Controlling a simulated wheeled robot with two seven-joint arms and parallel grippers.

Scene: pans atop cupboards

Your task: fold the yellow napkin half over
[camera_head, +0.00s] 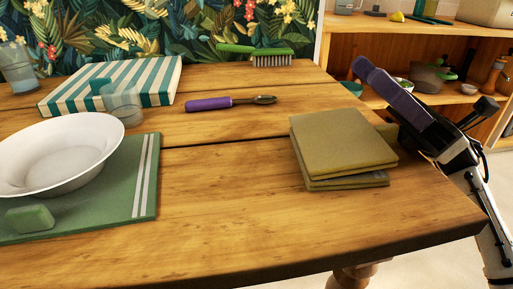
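The yellow napkin (342,142) lies near the right end of the wooden table. It is a thick, roughly square shape, with an upper layer lying over a lower one. The layers' edges show along the front, slightly out of line. My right gripper (365,70) has purple finger pads and is beyond the table's right edge, to the right of the napkin and apart from it. Its fingers overlap in this view, so their opening is unclear. Nothing shows held in it. My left gripper is not in view.
A white bowl (62,155) and green sponge (30,218) rest on a green mat (140,200) at left. Behind are a striped cloth (150,80), a glass (122,103), a purple-handled tool (208,104) and a brush (270,59). The table's front middle is clear.

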